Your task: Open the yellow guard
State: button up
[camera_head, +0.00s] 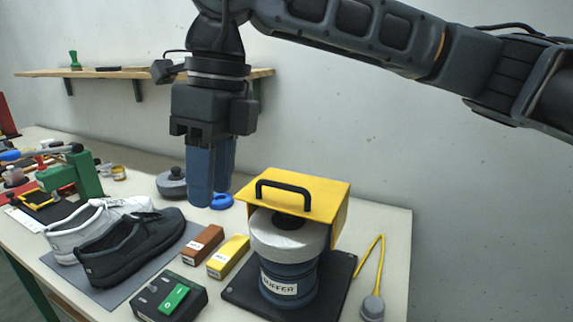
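The yellow guard (325,193) sits as a hood over the top and back of the buffer. A black bar handle (283,188) stands on its top face. The buffer (287,262) is a blue drum with a pale grey top, labelled "BUFFER", on a dark base plate. My gripper (212,190) hangs fingers down in the air, left of the guard and not touching it. Its two blue fingers overlap in this view, so any gap between them is hidden. Nothing shows held at their tips.
A control box (170,297) with a green switch stands in front left of the buffer. Brown (203,244) and yellow (228,257) blocks lie beside it. A black shoe (130,247) and a white shoe (82,227) lie left. A yellow cord (381,262) lies right.

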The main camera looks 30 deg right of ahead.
aim_at(277, 186)
jog(key=w+d+r+m+t+h, duration=0.1)
jog(key=w+d+r+h, duration=0.1)
jog(key=d, duration=0.3)
jog(key=w+d+r+m+h, duration=0.1)
jog(key=w+d+r+h, duration=0.1)
jog(key=d, duration=0.3)
jog(key=f, duration=0.2)
jog(key=f+p, duration=0.1)
jog(key=f, duration=0.2)
jog(key=d+f, duration=0.1)
jog(key=f, duration=0.2)
jog(key=shift+w+d+p, duration=0.1)
jog(key=shift+w+p, duration=0.1)
jog(key=shift+p, duration=0.15)
jog(key=shift+c, duration=0.2)
grip_shut()
